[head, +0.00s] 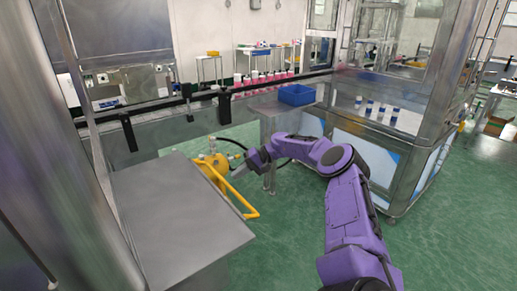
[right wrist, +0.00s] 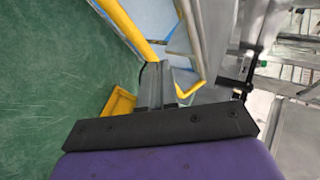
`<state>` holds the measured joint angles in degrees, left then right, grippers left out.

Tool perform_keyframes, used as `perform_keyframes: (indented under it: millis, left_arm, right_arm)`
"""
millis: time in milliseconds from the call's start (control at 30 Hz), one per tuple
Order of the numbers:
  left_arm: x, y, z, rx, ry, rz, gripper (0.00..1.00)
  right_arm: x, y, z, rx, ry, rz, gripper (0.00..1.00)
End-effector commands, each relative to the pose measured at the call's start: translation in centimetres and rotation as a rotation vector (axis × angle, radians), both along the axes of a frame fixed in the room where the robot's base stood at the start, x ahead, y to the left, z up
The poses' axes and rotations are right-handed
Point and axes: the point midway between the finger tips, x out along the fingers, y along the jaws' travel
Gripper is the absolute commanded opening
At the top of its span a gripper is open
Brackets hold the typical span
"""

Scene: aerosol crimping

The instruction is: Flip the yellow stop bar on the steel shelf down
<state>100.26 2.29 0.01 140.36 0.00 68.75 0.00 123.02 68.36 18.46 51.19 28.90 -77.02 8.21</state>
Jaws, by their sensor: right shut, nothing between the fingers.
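The steel shelf (head: 175,215) is a flat grey plate at the left of the head view. The yellow stop bar (head: 232,193) runs along its right edge, with a bent end near the front corner. A yellow body (head: 213,163) sits at its far end. In the right wrist view a yellow bar (right wrist: 122,22) slants toward the fingers. My right gripper (head: 240,172) is shut and empty, just right of the bar's far part; its fingers (right wrist: 155,85) also show in the wrist view. I cannot tell whether they touch the bar. My left gripper is not in view.
A conveyor rail (head: 160,104) with black brackets runs behind the shelf. A blue bin (head: 297,95) stands on a steel table beyond my right arm. A glazed steel cabinet frame is at the right. Green floor (head: 285,245) is open right of the shelf.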

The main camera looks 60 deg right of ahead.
Motion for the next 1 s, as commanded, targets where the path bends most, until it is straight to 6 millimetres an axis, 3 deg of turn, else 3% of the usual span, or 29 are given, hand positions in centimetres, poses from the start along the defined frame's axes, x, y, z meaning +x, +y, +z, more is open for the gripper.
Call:
perform_keyframes:
  millis: [33, 300, 433, 1000]
  left_arm:
    - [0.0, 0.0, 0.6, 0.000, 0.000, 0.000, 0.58]
    - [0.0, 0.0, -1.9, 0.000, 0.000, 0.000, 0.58]
    - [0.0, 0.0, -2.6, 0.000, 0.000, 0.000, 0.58]
    - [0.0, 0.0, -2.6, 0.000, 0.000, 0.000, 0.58]
  right_arm:
    - [-0.4, -0.7, 1.1, 0.000, -0.006, -0.006, 0.00]
    - [-4.6, -5.6, 1.0, 0.001, -0.012, -0.010, 0.00]
    - [-5.9, -7.0, 1.2, 0.002, -0.012, -0.009, 0.00]
    - [-6.4, -7.6, 1.6, 0.002, -0.014, -0.006, 0.00]
